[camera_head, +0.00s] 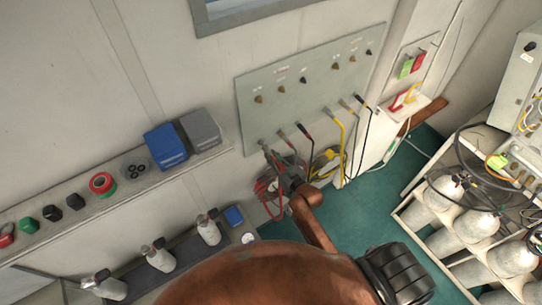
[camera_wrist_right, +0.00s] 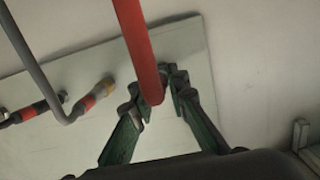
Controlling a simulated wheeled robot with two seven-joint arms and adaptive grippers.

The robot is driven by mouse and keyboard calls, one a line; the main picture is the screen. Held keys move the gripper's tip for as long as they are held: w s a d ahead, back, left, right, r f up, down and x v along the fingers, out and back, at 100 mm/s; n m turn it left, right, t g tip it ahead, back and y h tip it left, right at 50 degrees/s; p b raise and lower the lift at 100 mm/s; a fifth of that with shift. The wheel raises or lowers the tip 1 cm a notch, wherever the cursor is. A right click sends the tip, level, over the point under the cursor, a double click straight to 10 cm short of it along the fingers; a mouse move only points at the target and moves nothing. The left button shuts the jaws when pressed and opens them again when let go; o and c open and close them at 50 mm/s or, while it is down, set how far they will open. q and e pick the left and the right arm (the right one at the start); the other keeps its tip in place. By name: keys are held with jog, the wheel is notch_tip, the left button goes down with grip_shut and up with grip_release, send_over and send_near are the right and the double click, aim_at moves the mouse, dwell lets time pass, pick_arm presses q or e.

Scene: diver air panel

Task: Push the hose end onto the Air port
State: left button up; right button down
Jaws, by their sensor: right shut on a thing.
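My right gripper (camera_head: 268,152) is at the lower left corner of the grey-green panel (camera_head: 300,75). In the right wrist view its green fingers (camera_wrist_right: 158,88) are shut around a red hose (camera_wrist_right: 135,38), whose lower end sits between the fingertips in front of the panel. The red hose (camera_head: 262,200) also hangs in a loop below the gripper in the head view. The Air port cannot be picked out; panel labels are too small to read, and the gripper covers the panel's lower left corner. Whether the hose end touches a port cannot be told. My left gripper is out of view.
Several other hoses, including a yellow one (camera_head: 338,135), are attached along the panel's lower edge. In the wrist view a grey hose (camera_wrist_right: 38,75) hangs close left of the gripper.

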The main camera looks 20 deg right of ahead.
aim_at(276, 161)
jog(key=shift+s+d, duration=0.1)
jog(key=shift+s, duration=0.5)
dwell(0.3)
jog(key=shift+p+v, duration=0.75)
jog(key=shift+v, duration=0.4)
jog(key=shift+s+d+f+p, duration=0.15)
jog(key=shift+s+p, duration=0.2)
jog(key=shift+s, duration=0.95)
jog(key=shift+f, duration=0.1)
